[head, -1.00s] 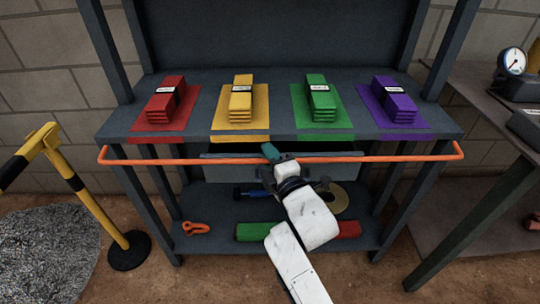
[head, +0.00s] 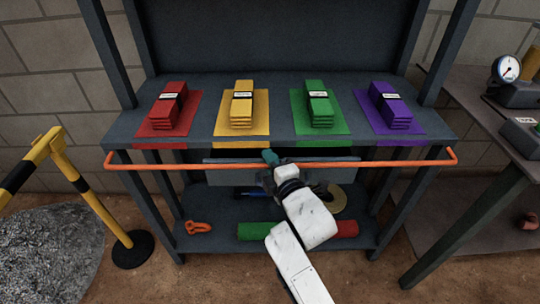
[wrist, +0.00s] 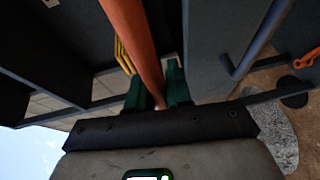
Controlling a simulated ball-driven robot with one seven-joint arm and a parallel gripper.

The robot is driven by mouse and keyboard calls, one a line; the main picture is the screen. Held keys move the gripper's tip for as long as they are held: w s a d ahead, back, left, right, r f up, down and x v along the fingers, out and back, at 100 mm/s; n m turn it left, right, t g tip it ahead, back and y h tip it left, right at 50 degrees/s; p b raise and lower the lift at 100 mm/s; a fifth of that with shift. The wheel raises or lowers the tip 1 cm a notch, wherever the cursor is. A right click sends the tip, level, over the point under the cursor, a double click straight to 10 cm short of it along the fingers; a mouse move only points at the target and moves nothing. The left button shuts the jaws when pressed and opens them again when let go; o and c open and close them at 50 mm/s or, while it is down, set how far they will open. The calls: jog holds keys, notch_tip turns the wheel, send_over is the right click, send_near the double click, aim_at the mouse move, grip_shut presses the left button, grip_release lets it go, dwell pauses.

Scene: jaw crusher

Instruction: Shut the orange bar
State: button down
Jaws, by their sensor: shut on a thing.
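The orange bar (head: 380,164) runs level across the front of the dark workbench (head: 290,134), with bent ends at left and right. It sits in front of and a little below the bench top's front edge. My gripper (head: 270,158) is shut on the bar near its middle, with a teal finger showing above it. In the wrist view the orange bar (wrist: 134,40) passes between the two green fingers of my gripper (wrist: 158,88). The exact contact is partly hidden.
Red (head: 168,105), yellow (head: 242,105), green (head: 319,105) and purple (head: 389,103) stacks stand on coloured mats on the bench. A grey drawer (head: 225,177) is behind the bar. A yellow-black barrier (head: 85,190) stands left, a side table (head: 475,210) right.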

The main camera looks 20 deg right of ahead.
aim_at(270, 142)
jog(key=r+m+g+p, duration=0.1)
jog(key=g+p, duration=0.2)
jog(key=p, duration=0.4)
jog(key=w+r+m+g+y+p, duration=0.1)
jog(key=g+p, duration=0.3)
jog(key=p, duration=0.4)
jog(key=r+m+g+p, duration=0.1)
jog(key=g+p, duration=0.3)
jog(key=p, duration=0.3)
jog(key=shift+w+d+r+y+p, duration=0.25)
jog(key=shift+r+y+p, duration=0.05)
jog(key=shift+r+p, duration=0.1)
jog(key=shift+w+m+g+y+b, duration=0.3)
jog(key=shift+g+b, duration=0.15)
jog(key=shift+g, duration=0.55)
jog(key=g+b, duration=0.2)
jog(key=b, duration=0.2)
jog(key=shift+w+d+f+m+g+y, duration=0.15)
jog(key=shift+w+m+g+y, duration=0.15)
jog(key=shift+g+y, duration=0.1)
jog(key=g+b, duration=0.1)
jog(key=b, duration=0.1)
jog(key=shift+y+b, duration=0.3)
jog(key=shift+b, duration=0.05)
jog(key=shift+r+g, duration=0.2)
jog(key=shift+g, duration=0.2)
